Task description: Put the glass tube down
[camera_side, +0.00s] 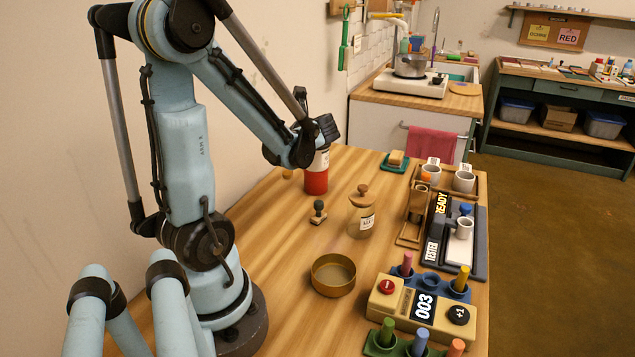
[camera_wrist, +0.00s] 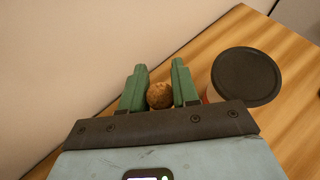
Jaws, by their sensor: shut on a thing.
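In the wrist view my gripper (camera_wrist: 158,76) has its two green fingers shut on the glass tube, whose round brown cork top (camera_wrist: 159,96) shows between them. The tube's glass body is hidden below the cork in this view. In the side view the fingers are hidden behind my wrist, at the far left part of the table near the wall. A small orange-yellow bit (camera_side: 287,174) shows below my wrist there and may be the tube's lower end. I cannot tell whether the tube touches the table.
A red jar (camera_side: 316,182) stands close to the right of my gripper; its black lid (camera_wrist: 247,77) shows in the wrist view. A stamp (camera_side: 318,212), a corked glass jar (camera_side: 361,218) and a round brass dish (camera_side: 333,275) stand nearer. The wall is close on the left.

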